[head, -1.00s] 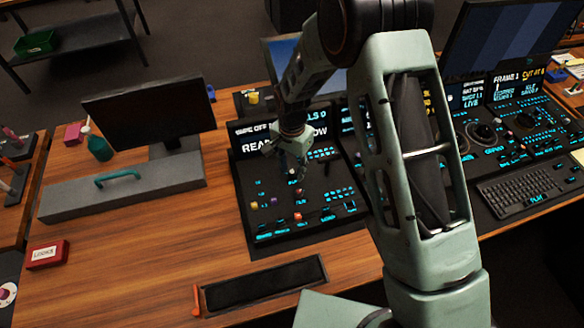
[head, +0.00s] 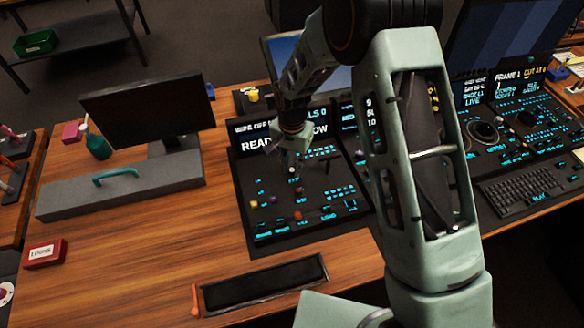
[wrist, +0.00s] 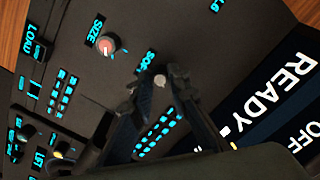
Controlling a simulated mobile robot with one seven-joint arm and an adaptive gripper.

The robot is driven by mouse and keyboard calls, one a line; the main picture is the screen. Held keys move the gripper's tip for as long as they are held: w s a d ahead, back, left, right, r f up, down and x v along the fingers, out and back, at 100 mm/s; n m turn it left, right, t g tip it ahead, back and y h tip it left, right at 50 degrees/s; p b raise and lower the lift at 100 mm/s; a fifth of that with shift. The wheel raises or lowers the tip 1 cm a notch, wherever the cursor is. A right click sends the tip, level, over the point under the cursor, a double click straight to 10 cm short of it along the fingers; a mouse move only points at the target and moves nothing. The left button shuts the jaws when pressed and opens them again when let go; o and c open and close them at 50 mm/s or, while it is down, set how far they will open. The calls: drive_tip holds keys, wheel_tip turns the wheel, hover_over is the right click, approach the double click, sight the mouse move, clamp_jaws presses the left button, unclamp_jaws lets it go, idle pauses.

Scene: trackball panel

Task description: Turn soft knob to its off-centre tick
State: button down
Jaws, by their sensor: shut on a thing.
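The soft knob (wrist: 160,81) is a small knob with a pale grey cap beside the partly hidden "SOF…" label in the wrist view. My gripper (wrist: 155,84) has a dark finger on each side of it and is shut on it. In the head view my gripper (head: 290,157) reaches down onto the trackball panel (head: 262,217), below its lit "READY" display. The knob's pointer and tick marks are too small or hidden to read.
A red-topped size knob (wrist: 106,45) stands close by on the panel. Lit button rows lie near the fingers. A monitor (head: 150,106) and a grey box with a teal handle (head: 118,188) stand to the left.

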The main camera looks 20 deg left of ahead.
sight(292, 170)
drive_tip(key=n+b, duration=0.2)
drive_tip(key=n, duration=0.1)
drive_tip(key=shift+f, duration=0.15)
drive_tip(key=n+b, duration=0.1)
drive_tip(key=n, duration=0.3)
drive_tip(key=n+b, duration=0.1)
drive_tip(key=n, duration=0.5)
drive_tip(key=shift+n+b, duration=0.3)
idle(0.3)
drive_tip(key=c, duration=1.8)
unclamp_jaws()
drive_tip(key=shift+c, duration=0.2)
wheel_tip(292, 170, up, 12)
